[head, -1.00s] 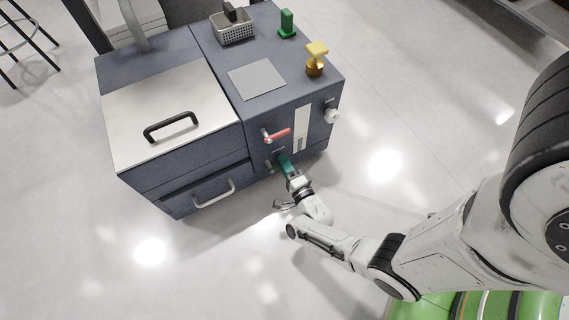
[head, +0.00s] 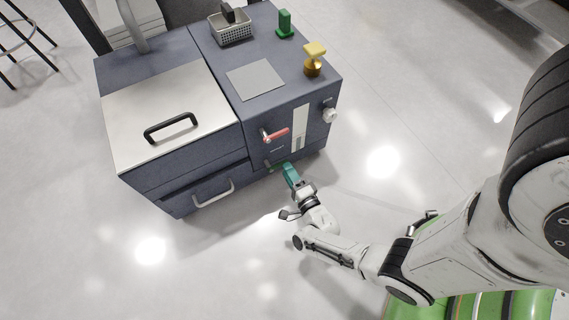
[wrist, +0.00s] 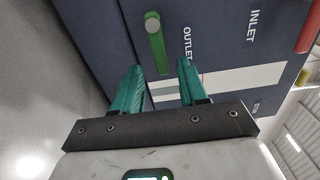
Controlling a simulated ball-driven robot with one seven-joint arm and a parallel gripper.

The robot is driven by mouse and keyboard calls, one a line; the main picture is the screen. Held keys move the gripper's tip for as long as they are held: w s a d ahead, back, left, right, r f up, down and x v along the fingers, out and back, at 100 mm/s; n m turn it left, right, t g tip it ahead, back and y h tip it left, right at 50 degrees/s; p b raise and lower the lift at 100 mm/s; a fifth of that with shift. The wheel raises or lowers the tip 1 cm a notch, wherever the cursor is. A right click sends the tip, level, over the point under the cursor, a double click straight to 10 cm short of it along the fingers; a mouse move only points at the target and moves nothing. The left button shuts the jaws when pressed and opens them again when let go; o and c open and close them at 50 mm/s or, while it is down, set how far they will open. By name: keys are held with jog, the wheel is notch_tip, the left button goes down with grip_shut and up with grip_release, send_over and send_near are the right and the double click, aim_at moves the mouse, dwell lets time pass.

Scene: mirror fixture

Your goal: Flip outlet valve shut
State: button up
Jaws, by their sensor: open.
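The outlet valve has a green lever (wrist: 157,46) with a round end, on the cabinet's dark front beside the OUTLET label (wrist: 187,44). In the wrist view the lever lies about parallel to that lettering. In the head view only a small green bit of the lever (head: 269,165) shows low on the front. My gripper (wrist: 160,68) has teal fingers, open and empty. Its fingertips point at the panel, with the lever beyond the gap between them. In the head view my gripper (head: 289,173) is just off the front, below the red inlet lever (head: 277,133).
A white gauge strip (head: 300,127) and a white knob (head: 330,115) are right of the levers. A drawer handle (head: 213,194) sticks out at the left. The floor in front is clear.

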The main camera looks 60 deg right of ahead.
jog(key=v, duration=0.6)
jog(key=shift+s+a+p, duration=0.25)
jog(key=shift+s+p, duration=0.05)
jog(key=shift+p, duration=0.15)
